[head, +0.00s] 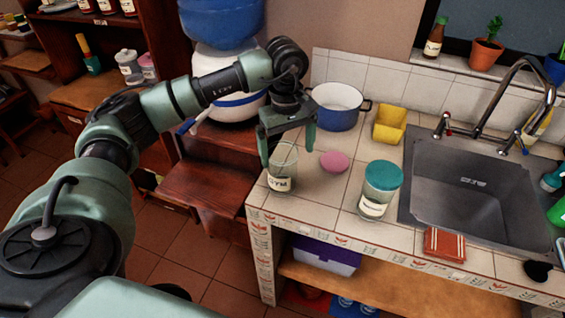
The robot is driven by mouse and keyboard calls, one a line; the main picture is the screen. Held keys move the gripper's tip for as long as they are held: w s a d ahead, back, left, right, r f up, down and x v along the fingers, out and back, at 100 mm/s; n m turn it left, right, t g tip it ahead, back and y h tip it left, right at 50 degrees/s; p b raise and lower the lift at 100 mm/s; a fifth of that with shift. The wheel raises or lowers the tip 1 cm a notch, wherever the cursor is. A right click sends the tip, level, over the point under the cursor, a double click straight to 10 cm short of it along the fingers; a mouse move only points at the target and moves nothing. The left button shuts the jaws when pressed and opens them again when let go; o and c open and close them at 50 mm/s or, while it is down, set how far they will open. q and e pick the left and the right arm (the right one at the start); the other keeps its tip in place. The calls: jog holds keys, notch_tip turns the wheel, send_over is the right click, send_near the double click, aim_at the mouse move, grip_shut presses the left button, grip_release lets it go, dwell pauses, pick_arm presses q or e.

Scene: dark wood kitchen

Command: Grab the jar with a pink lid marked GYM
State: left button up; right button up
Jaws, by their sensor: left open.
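A clear glass jar (283,176) with a label reading GYM stands upright near the left end of the tiled counter. No lid is on it. A round pink lid (334,161) lies on the counter to its right, apart from it. My left gripper (288,151) is open and points down at the top of the jar. One finger overlaps the jar's left edge and the other is by its upper right; I cannot tell whether they touch the glass. My right gripper is out of view.
A second glass jar (376,196) with a teal lid stands to the right, before the sink (462,195). A red cloth (445,244) lies at the counter's front edge. Bare tiles surround the pink lid.

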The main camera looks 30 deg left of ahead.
pick_arm(q)
jog(key=shift+w+a+f+p, duration=0.25)
jog(key=shift+a+f, duration=0.15)
jog(key=shift+f, duration=0.15)
jog(key=shift+w+a+f+p, duration=0.2)
jog(key=shift+a+f, duration=0.2)
jog(key=shift+f, duration=0.15)
jog(key=shift+s+d+f, duration=0.1)
jog(key=shift+s+f, duration=0.1)
jog(key=f+p, duration=0.1)
jog(key=f, duration=0.2)
jog(key=f+p, duration=0.1)
jog(key=shift+w+a+f+p, duration=0.15)
jog(key=shift+a+f+p, duration=0.1)
jog(key=shift+a+p, duration=0.1)
jog(key=shift+f, duration=0.35)
jog(key=shift+r, duration=0.1)
jog(key=c, duration=1.8)
jog(key=shift+c, duration=0.9)
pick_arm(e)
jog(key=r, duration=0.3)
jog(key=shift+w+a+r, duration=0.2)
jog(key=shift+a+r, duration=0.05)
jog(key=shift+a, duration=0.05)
pick_arm(q)
jog(key=shift+r, duration=0.1)
